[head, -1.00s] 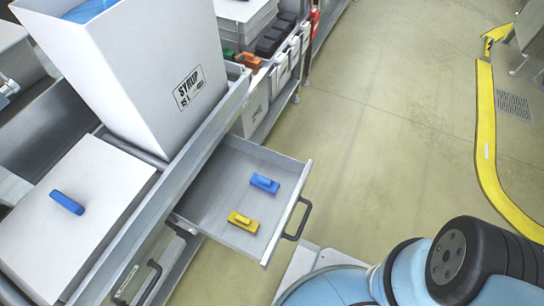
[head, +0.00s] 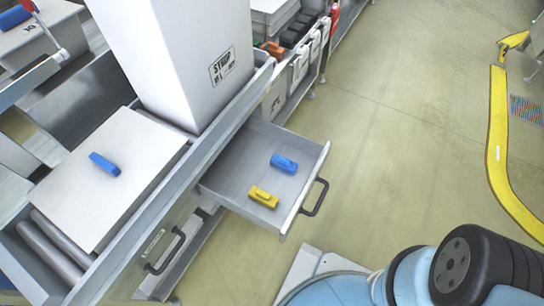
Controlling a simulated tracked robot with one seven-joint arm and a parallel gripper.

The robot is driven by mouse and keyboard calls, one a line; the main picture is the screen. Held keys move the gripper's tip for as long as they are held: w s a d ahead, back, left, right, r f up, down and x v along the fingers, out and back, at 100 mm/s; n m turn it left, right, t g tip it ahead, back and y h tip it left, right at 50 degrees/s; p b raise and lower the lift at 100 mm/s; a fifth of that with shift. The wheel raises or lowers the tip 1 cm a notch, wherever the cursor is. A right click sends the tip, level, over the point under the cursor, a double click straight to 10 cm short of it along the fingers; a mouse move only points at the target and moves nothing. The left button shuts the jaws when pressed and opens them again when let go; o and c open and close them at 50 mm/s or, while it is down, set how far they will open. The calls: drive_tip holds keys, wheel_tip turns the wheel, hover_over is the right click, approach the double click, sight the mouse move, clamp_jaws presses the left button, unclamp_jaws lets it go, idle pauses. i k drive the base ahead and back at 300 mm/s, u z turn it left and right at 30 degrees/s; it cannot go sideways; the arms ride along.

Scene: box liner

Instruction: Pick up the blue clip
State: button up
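A blue clip (head: 284,164) lies in the open drawer (head: 233,180), beside a yellow clip (head: 264,197) and apart from it. Another blue piece (head: 104,164) lies on top of a white box at the left; I cannot tell if it is the same kind of clip. My arm shows at the lower right, clear of the drawer. My gripper is outside the view.
A tall white box marked SYRUP (head: 195,60) stands behind the drawer on the counter. A white flat-topped box (head: 120,195) sits left of it. The drawer's black handle (head: 315,197) sticks out to the right. Open floor (head: 410,150) lies to the right.

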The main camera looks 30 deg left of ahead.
sight(283, 163)
drive_tip(key=u, duration=0.05)
drive_tip(key=k, duration=1.95)
drive_tip(key=u, duration=1.1)
drive_tip(key=i, duration=1.5)
drive_tip(key=z, duration=0.05)
